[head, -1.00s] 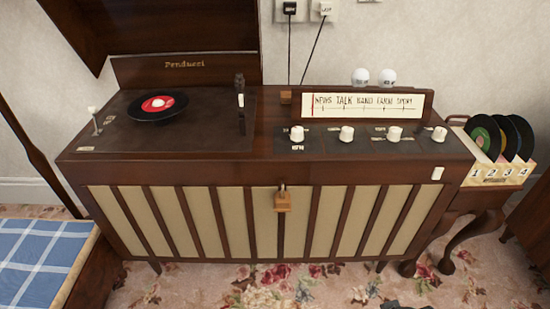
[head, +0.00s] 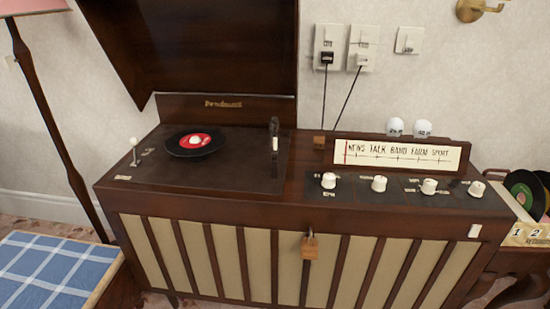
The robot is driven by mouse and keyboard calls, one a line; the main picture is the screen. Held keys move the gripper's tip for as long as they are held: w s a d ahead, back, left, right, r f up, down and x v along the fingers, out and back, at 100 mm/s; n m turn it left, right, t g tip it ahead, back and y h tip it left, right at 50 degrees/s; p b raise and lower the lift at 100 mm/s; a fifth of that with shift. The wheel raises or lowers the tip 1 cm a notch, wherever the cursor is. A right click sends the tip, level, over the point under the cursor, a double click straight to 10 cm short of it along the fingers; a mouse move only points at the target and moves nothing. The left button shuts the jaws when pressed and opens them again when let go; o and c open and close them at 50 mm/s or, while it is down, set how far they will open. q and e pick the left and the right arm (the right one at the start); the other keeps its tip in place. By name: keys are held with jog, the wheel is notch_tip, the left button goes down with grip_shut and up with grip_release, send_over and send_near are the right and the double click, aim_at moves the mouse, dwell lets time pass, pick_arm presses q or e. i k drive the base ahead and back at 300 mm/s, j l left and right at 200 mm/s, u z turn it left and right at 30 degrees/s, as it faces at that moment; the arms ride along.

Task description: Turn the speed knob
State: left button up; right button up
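A brown wooden record player cabinet (head: 250,207) stands against the wall with its lid (head: 200,45) raised. Several white knobs sit in a row on its right top panel: a leftmost knob (head: 328,180), a second knob (head: 379,183), a third knob (head: 429,186) and a rightmost knob (head: 476,188). A small white-topped lever (head: 133,155) stands at the left of the turntable. The labels are too small to read, so I cannot tell which is the speed knob. A black record with a red centre (head: 195,143) lies on the turntable. Neither of my grippers is in view.
A tuning dial strip (head: 400,153) stands behind the knobs. A padlock (head: 310,247) hangs on the cabinet front. A record rack (head: 528,233) is at the right. A blue checked cloth (head: 50,270) lies at lower left. Wall sockets (head: 328,45) have cords plugged in.

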aim_at(328, 182)
jog(key=i+j+u, duration=0.2)
jog(key=i, duration=0.2)
jog(key=i+j+u, duration=0.15)
jog(key=i, duration=0.25)
jog(key=j, duration=0.1)
